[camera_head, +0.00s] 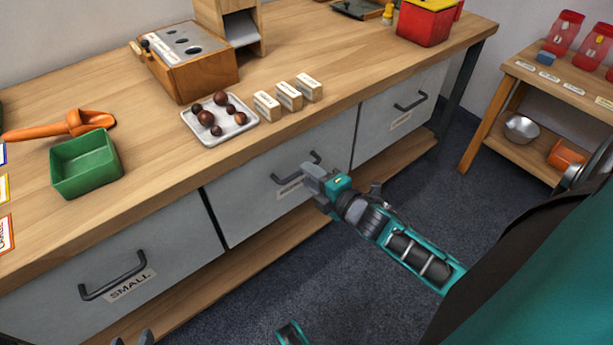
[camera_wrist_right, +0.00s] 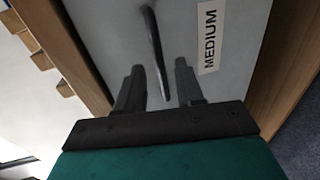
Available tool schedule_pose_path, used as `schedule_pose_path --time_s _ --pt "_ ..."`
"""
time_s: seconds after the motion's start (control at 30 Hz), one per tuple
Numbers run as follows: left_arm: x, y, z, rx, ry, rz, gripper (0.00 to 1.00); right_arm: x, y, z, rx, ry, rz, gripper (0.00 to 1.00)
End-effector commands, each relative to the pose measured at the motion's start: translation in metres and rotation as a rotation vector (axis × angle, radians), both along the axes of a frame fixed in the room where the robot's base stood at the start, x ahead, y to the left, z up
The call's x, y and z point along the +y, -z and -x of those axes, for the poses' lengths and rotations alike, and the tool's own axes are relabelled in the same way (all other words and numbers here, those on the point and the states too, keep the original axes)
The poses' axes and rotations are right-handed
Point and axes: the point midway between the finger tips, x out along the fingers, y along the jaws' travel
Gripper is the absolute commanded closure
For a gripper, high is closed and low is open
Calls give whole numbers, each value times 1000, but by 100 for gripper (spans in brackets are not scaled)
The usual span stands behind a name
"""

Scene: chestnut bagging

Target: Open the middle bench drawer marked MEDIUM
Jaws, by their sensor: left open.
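The middle drawer (camera_head: 240,205) has a grey front that looks shut, flush with its neighbours. Its dark bar handle (camera_head: 287,179) is partly hidden by my right gripper (camera_head: 312,177). Its label is partly covered in the head view, but the right wrist view shows the MEDIUM label (camera_wrist_right: 207,42) clearly. In that view the handle (camera_wrist_right: 154,45) runs between the two fingers of my right gripper (camera_wrist_right: 160,84), which are apart with a gap on either side of the bar. My left gripper (camera_head: 132,339) shows only its open fingertips at the bottom edge, below the SMALL drawer.
The SMALL drawer (camera_head: 52,285) is at left and another drawer (camera_head: 388,125) at right, both shut. On the bench (camera_head: 150,190) are a green bin (camera_head: 86,165), a tray of chestnuts (camera_head: 208,141) and small label blocks (camera_head: 289,97). Open floor (camera_head: 275,275) lies in front.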

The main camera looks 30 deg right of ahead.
Motion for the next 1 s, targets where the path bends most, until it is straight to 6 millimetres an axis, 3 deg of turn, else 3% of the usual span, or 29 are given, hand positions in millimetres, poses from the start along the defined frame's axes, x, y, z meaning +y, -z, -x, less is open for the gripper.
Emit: schedule_pose_path --time_s 0.2,0.53,0.9,1.0 --pt "-2 -2 -6 -14 4 3 57 1 5 -19 0 0 -2 63" --pt "-2 -2 -5 -11 6 2 57 2 5 -22 1 0 -2 63" --pt "-2 -2 -5 -15 8 0 57 2 5 -21 1 0 -2 98" --pt "-2 -2 -5 -15 8 0 57 2 5 -21 1 0 -2 100"
